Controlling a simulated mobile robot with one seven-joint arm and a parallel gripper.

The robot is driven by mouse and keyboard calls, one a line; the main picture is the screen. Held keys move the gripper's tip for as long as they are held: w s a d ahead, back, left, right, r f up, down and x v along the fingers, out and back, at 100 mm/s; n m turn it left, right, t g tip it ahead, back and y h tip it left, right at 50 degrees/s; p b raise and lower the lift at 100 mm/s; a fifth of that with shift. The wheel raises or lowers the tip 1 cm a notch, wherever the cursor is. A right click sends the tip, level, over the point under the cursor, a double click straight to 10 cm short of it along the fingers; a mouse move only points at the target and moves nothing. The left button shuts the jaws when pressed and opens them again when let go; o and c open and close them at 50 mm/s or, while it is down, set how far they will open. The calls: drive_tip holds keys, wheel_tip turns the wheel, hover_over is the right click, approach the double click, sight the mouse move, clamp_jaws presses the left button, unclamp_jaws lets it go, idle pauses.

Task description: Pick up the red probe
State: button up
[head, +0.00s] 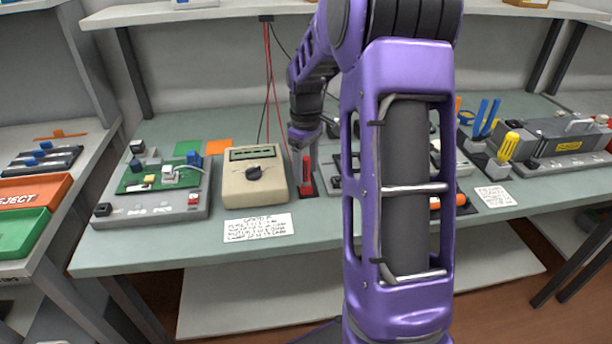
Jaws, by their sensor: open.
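The red probe (307,180) stands on the workbench just right of the beige multimeter (254,180), near a dark holder. A red lead runs down toward it from above. My gripper (305,150) is right above the probe, pointing down, and looks close around its top. Its fingers are small and partly hidden, so I cannot tell if they touch the probe. My purple arm covers the middle of the view and hides part of the bench to the right of the probe.
A green circuit board (160,178) sits in a grey fixture at the left. A printed card (258,228) lies at the front. Red and black leads hang from the shelf.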

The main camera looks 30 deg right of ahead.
drive_tip(key=shift+f, duration=0.15)
clamp_jaws()
idle(0.4)
